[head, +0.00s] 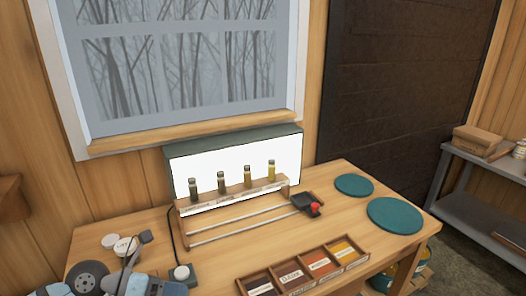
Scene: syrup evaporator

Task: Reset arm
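Part of my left arm shows at the lower left corner, with blue-grey links and a dark round joint. What looks like my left gripper (138,252) is at its end, over the left front part of the wooden table (225,250). It is small and partly cut off, so I cannot tell whether it is open or shut. It is close to the white round lids (111,241); I cannot tell whether it touches them. My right gripper is not in view.
A lit panel (215,160) stands behind a wooden rack (235,199) with several vials. A rail slider with a red knob (315,208) is beside it. A labelled compartment tray (318,283) lies in front. Teal discs (395,215) lie at right. A grey shelf (485,160) stands farther right.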

